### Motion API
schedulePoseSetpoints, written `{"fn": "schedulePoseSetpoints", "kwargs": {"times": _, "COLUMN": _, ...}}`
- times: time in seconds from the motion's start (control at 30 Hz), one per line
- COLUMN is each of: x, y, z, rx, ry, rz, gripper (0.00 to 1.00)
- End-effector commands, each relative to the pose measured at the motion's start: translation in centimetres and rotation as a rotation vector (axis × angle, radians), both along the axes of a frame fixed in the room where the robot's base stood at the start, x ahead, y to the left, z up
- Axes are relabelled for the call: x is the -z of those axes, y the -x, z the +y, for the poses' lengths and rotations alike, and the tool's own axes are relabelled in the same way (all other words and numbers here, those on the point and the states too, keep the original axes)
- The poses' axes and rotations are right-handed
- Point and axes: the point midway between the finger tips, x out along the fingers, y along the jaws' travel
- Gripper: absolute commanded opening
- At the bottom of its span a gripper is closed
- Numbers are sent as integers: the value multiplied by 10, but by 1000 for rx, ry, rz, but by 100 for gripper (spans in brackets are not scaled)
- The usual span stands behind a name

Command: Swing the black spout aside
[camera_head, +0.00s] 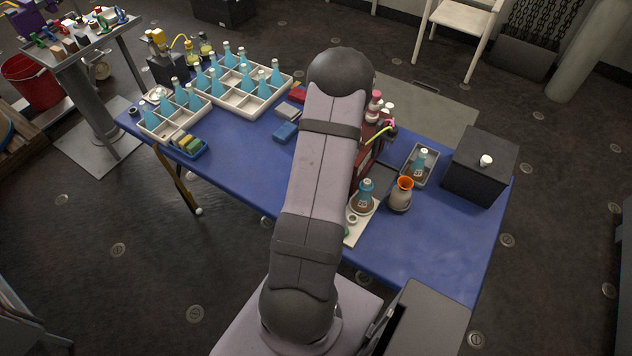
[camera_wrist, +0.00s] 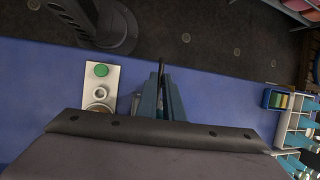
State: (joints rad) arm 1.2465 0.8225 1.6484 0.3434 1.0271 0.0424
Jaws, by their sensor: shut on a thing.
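My gripper (camera_wrist: 161,90) shows in the wrist view as two blue-grey fingers closed together, pointing over the blue table. A thin black piece, which looks like the black spout (camera_wrist: 162,68), stands between and just past the fingertips. The fingers hide most of it. In the head view my own arm covers the gripper and the spout. Part of a dark red machine (camera_head: 366,157) shows just right of my arm, with a yellow-green piece and a pink tip beside it. I cannot tell whether the spout belongs to this machine.
A pale plate with a green button (camera_wrist: 101,70) and a ring lies left of the fingers. A blue-filled flask (camera_head: 365,196), an orange-rimmed pot (camera_head: 401,195) and a black box (camera_head: 478,165) stand right of my arm. Divided flask trays (camera_head: 244,103) stand left. The table's front right is clear.

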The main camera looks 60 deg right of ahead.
Motion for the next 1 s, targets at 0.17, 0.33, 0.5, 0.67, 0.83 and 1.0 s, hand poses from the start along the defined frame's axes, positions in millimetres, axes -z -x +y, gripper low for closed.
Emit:
{"fn": "schedulePoseSetpoints", "kwargs": {"times": 0.17, "x": -3, "y": -2, "z": -2, "rx": 12, "ry": 6, "rz": -4, "gripper": 0}}
{"fn": "schedulePoseSetpoints", "kwargs": {"times": 0.33, "x": -3, "y": -2, "z": -2, "rx": 12, "ry": 6, "rz": -4, "gripper": 0}}
{"fn": "schedulePoseSetpoints", "kwargs": {"times": 0.5, "x": -2, "y": -2, "z": -2, "rx": 12, "ry": 6, "rz": -4, "gripper": 26}}
{"fn": "schedulePoseSetpoints", "kwargs": {"times": 0.67, "x": -1, "y": -1, "z": -1, "rx": 10, "ry": 3, "rz": -3, "gripper": 26}}
{"fn": "schedulePoseSetpoints", "kwargs": {"times": 0.83, "x": -2, "y": -1, "z": -2, "rx": 9, "ry": 3, "rz": -2, "gripper": 26}}
{"fn": "schedulePoseSetpoints", "kwargs": {"times": 1.0, "x": -12, "y": 1, "z": -8, "rx": 11, "ry": 6, "rz": -4, "gripper": 26}}
